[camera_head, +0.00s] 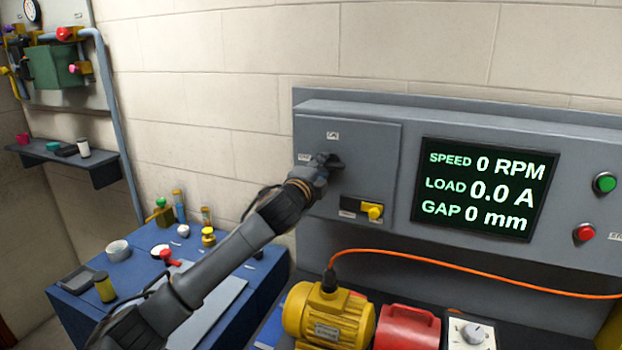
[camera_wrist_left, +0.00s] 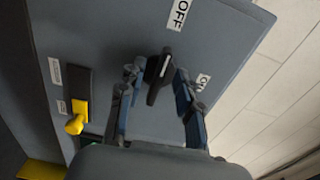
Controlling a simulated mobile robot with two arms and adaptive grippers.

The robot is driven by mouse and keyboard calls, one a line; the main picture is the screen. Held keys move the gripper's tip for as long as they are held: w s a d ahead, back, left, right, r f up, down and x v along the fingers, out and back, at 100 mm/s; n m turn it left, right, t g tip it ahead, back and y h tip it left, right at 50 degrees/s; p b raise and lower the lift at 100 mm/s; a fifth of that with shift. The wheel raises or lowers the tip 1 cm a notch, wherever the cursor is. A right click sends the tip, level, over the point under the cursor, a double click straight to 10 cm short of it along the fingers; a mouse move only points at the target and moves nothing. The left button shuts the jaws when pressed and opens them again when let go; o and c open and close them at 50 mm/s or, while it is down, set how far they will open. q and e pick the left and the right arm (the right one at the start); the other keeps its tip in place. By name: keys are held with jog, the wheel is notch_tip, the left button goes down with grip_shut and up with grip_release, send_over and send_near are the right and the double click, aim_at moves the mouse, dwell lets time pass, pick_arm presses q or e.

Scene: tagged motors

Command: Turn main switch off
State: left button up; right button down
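The main switch is a black handle (camera_wrist_left: 153,88) on the grey panel. In the left wrist view its long side runs nearly up and down, and its end with a white mark points roughly toward the OFF label (camera_wrist_left: 180,14). The ON label (camera_wrist_left: 202,82) is to the right of it. My left gripper (camera_wrist_left: 160,72) is open, with one finger on each side of the handle and a visible gap to it. In the head view my left gripper (camera_head: 325,165) is at the panel and largely hides the switch. My right gripper is not in view.
A yellow lever (camera_head: 374,211) sits on the panel below right of the gripper, with a display (camera_head: 484,190) further right. An orange cable (camera_head: 470,268) crosses there. A blue bench (camera_head: 75,303) is at the left.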

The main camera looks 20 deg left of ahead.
pick_arm(q)
jog(key=s, duration=1.1)
jog(key=shift+a, duration=0.3)
